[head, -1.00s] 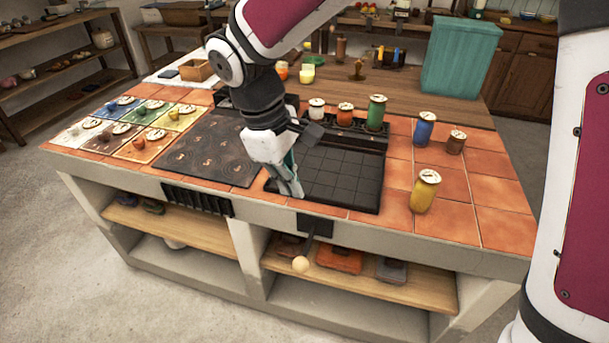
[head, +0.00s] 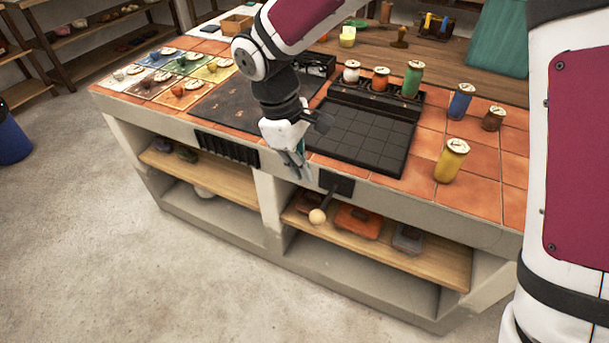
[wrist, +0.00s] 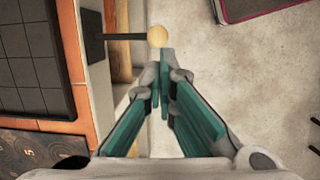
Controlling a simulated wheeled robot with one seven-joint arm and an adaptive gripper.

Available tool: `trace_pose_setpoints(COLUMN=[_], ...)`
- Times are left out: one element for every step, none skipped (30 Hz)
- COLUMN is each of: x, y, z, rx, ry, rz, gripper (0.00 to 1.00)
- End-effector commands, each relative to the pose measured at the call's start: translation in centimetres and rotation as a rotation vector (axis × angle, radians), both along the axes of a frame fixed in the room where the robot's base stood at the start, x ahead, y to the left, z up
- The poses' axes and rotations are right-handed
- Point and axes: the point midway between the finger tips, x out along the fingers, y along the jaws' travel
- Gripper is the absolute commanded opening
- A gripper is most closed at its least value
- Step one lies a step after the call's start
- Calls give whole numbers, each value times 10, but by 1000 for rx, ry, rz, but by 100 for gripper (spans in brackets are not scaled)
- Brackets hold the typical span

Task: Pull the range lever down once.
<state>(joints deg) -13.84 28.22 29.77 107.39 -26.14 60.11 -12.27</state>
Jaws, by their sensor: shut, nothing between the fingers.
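The range lever (head: 326,201) is a dark rod with a pale round knob (head: 317,216), fixed to a black plate (head: 336,183) on the front face of the counter. In the head view it slants down and outward from the plate. In the wrist view the rod (wrist: 125,36) runs across the top, and its knob (wrist: 157,36) is just beyond my fingertips. My gripper (head: 305,176) is shut and empty, pointing down in front of the counter edge, to the left of the lever. In the wrist view the teal fingers (wrist: 163,80) are together, apart from the knob.
The counter holds a black gridded tray (head: 362,135), a dark stove panel (head: 235,105) and several jars, including a yellow one (head: 452,160). Shelves below hold an orange item (head: 357,222). The floor (head: 130,255) in front is clear.

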Motion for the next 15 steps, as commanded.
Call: trace_pose_setpoints(x=[-1,0,-1,-1,-1,-1,-2,-2,-1,-2,-2,-2,-2,-2,-2], y=[-3,-4,-6,-7,-9,-10,-12,-13,-15,-16,-17,-19,-20,-21,-22], z=[-11,-16,-24,-30,-36,-44,-50,-55,-63,-69,-74,-81,-86,-90,-95], rx=[-3,-3,-4,-2,-2,-3,-2,-2,-3,-3,-2,-3,-2,-1,-2], ry=[4,5,5,5,5,5,5,5,5,5,4,5,4,4,3], rz=[0,1,1,0,0,1,1,1,1,1,1,1,1,1,1], gripper=[0,0,0,0,0,0,0,0,0,0,0,0,0,0,0])
